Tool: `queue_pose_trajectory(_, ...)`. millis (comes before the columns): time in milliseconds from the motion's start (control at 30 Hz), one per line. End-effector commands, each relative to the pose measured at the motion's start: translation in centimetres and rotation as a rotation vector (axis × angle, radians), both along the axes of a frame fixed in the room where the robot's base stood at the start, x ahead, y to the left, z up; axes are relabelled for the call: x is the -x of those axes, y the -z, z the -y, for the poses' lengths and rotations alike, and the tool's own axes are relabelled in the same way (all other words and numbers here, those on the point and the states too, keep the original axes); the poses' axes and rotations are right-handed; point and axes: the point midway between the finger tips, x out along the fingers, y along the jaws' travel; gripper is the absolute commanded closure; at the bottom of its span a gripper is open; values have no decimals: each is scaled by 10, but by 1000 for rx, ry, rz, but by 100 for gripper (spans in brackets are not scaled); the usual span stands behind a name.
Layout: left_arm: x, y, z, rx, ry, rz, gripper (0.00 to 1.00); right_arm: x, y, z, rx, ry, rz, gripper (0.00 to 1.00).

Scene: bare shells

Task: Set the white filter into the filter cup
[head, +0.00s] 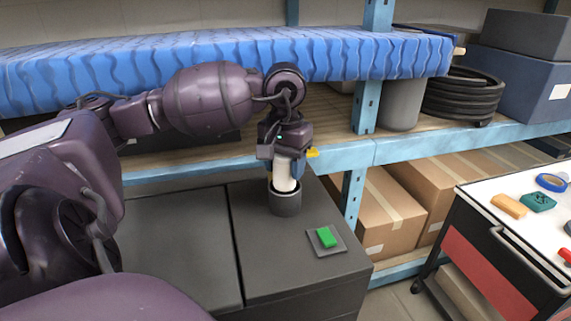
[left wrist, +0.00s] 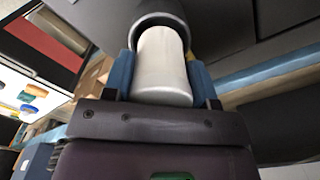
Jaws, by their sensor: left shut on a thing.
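The white filter (head: 284,174) is a pale cylinder held upright below my left gripper (head: 285,158) in the head view. The gripper is shut on it, and in the left wrist view the blue fingers press on both sides of the filter (left wrist: 164,68). The filter cup (head: 285,203) is a dark grey round cup standing on the dark cabinet top. The lower end of the filter is inside the cup's mouth; the cup rim (left wrist: 135,25) shows around it in the left wrist view. How deep it sits is hidden. My right gripper is not in view.
A green block on a grey plate (head: 327,239) lies right of the cup on the dark cabinet (head: 270,270). A blue shelf post (head: 352,195) stands close behind on the right. A white-topped cart (head: 520,205) with small coloured items stands at the far right.

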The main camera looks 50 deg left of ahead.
Motion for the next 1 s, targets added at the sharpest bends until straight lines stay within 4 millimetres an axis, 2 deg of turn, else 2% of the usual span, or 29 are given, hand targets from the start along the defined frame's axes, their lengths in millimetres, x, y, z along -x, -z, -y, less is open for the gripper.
queue_pose_trajectory(367,0,0,0,1,0,1,72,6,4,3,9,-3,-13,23)
queue_pose_trajectory(1000,0,10,0,1,0,0,72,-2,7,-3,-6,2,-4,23)
